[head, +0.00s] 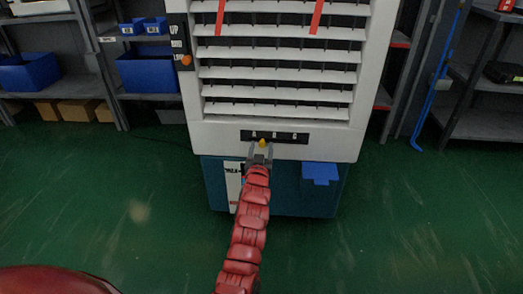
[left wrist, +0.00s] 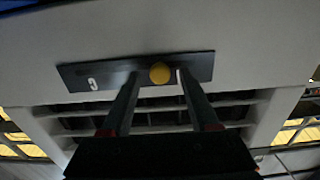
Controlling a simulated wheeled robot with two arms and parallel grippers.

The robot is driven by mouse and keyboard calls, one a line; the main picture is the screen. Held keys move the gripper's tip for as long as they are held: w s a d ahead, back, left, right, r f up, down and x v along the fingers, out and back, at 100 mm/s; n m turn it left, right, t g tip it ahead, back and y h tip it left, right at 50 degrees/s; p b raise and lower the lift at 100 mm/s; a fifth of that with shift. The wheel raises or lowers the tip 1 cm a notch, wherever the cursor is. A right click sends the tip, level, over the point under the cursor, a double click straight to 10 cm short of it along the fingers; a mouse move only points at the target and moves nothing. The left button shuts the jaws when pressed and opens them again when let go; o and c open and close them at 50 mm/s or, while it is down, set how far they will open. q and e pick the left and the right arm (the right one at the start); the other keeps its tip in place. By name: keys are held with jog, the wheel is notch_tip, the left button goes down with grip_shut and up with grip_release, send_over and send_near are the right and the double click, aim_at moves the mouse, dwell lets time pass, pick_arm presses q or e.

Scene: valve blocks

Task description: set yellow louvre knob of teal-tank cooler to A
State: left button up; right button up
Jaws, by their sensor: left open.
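The cooler (head: 280,112) has a white louvred body over a teal tank (head: 287,190). A black label strip (head: 300,138) with letters, A at its left end, runs below the louvres; it also shows in the left wrist view (left wrist: 115,78). The round yellow knob (head: 262,143) stands at this strip, a little right of the A. My left gripper (head: 260,152) is open in front of the strip. In the left wrist view the yellow knob (left wrist: 160,73) lies between the two fingertips (left wrist: 158,75), with a gap visible each side. The fingers partly hide the strip's lettering. My right gripper is not in view.
An orange knob (head: 186,60) sits beside a lettered strip on the cooler's left edge. Red ribbons (head: 317,17) hang on the louvres. Shelves with blue bins (head: 148,74) stand behind at left, and more shelving (head: 487,122) at right. The green floor (head: 420,220) around is clear.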

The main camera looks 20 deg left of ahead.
pick_arm(q)
grip_shut()
dwell(1.4)
